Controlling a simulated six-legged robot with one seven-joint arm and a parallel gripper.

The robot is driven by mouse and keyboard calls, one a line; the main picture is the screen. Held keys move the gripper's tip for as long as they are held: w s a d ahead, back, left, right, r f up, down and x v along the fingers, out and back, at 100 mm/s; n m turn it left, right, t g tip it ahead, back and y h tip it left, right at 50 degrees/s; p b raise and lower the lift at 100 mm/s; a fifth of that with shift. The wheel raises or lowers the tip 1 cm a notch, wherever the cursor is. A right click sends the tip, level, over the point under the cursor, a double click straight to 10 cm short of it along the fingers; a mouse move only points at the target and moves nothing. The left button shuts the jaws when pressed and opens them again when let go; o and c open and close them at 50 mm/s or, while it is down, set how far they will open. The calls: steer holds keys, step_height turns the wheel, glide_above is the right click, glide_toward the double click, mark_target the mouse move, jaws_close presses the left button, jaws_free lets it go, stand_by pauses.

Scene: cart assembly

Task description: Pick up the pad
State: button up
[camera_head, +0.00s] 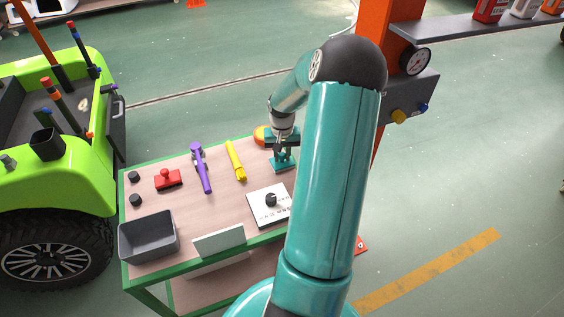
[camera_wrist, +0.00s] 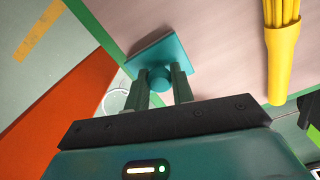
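The pad (camera_head: 284,163) is a teal square plate with a round knob on top, at the right edge of the table top. In the wrist view the pad (camera_wrist: 162,52) shows with its knob between my two dark green fingers. My gripper (camera_head: 282,146) points down over it. In the wrist view my gripper (camera_wrist: 159,76) has a finger on each side of the knob, and both look to touch it. I cannot tell whether the pad's underside rests on the table or is slightly above it.
The green-edged table (camera_head: 150,195) also holds a yellow tool (camera_head: 236,162), a purple tool (camera_head: 201,168), a red handled block (camera_head: 168,179), a grey bin (camera_head: 147,238) and a white plate with a black knob (camera_head: 262,211). An orange post (camera_head: 376,22) stands right; a green vehicle (camera_head: 40,185) stands left.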

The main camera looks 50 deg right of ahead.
mark_target(282, 154)
steer(key=shift+r, duration=0.15)
steer(key=shift+r, duration=0.25)
step_height(282, 154, up, 3)
steer(key=shift+f, duration=0.1)
steer(key=w+a+r, duration=0.1)
steer(key=a+r, duration=0.8)
steer(key=a, duration=0.5)
steer(key=shift+w+r, duration=0.2)
steer(key=shift+w, duration=0.2)
